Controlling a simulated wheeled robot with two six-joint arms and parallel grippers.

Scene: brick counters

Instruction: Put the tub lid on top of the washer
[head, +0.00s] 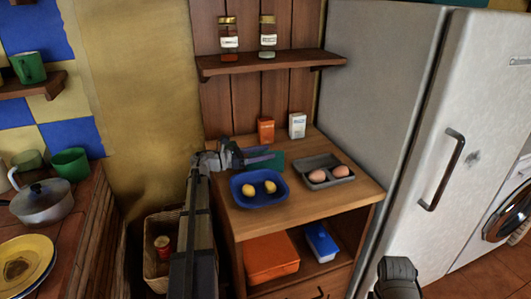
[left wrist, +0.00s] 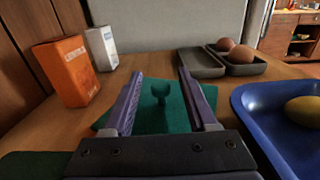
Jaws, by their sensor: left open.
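The tub lid is a flat teal square with a small knob; it lies on the wooden cabinet top behind the blue tray and shows in the head view (head: 274,162). In the left wrist view the lid (left wrist: 148,122) has its knob upright between the fingers, apart from both. My left gripper (head: 256,157) is open around the knob, low over the lid, and holds nothing. The white washer (head: 498,222) stands at the right edge of the head view beyond the fridge, with a round door; its top is barely in view.
A blue tray (head: 238,197) with two yellow fruits and a grey tray (head: 309,163) with eggs sit close by. An orange box (head: 266,130) and a white box (head: 297,125) stand behind. The tall fridge (head: 454,140) stands between cabinet and washer. A shelf (head: 275,63) hangs above.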

